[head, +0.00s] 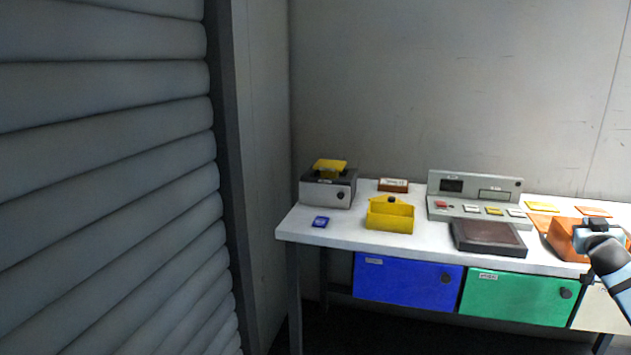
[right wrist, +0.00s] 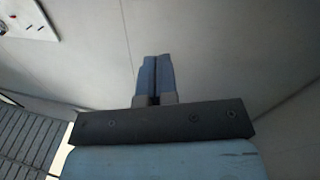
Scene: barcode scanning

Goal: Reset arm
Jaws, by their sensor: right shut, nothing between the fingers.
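My right arm shows in the head view at the right edge, in front of the orange box; its fingertips are hard to make out there. In the right wrist view my right gripper (right wrist: 154,62) has its two blue fingers together with nothing between them. They point toward a plain grey wall, clear of any object. My left gripper is not in view.
Blue (head: 407,281) and green (head: 515,299) drawers hang below.

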